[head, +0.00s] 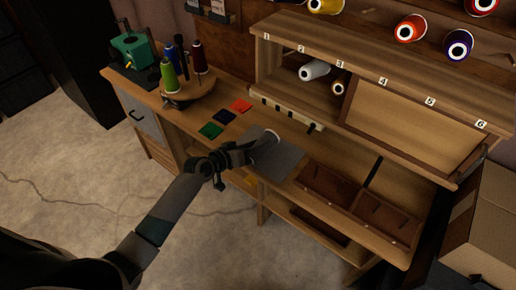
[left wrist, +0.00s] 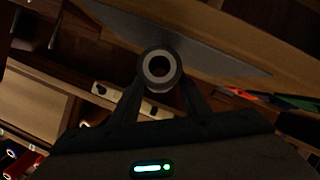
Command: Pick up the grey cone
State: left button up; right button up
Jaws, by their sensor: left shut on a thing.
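My left gripper (head: 256,148) reaches over the front of the workbench and is shut on the grey cone (head: 269,141). In the left wrist view the cone's round end with its dark hole (left wrist: 158,68) shows between the two fingers. The cone is over the grey mat (head: 289,158); I cannot tell whether it touches the mat. The gripper hides part of the cone. My right gripper is not in view.
Green, dark and red swatches (head: 240,105) lie left of the mat. A round stand (head: 190,95) holds several cones. A divided wooden tray (head: 330,186) is at right.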

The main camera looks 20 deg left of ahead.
pick_arm(q)
notch_tip(320, 180, up, 8)
jog(key=shift+r+b, duration=0.15)
jog(key=shift+b, duration=0.2)
dwell(1.2)
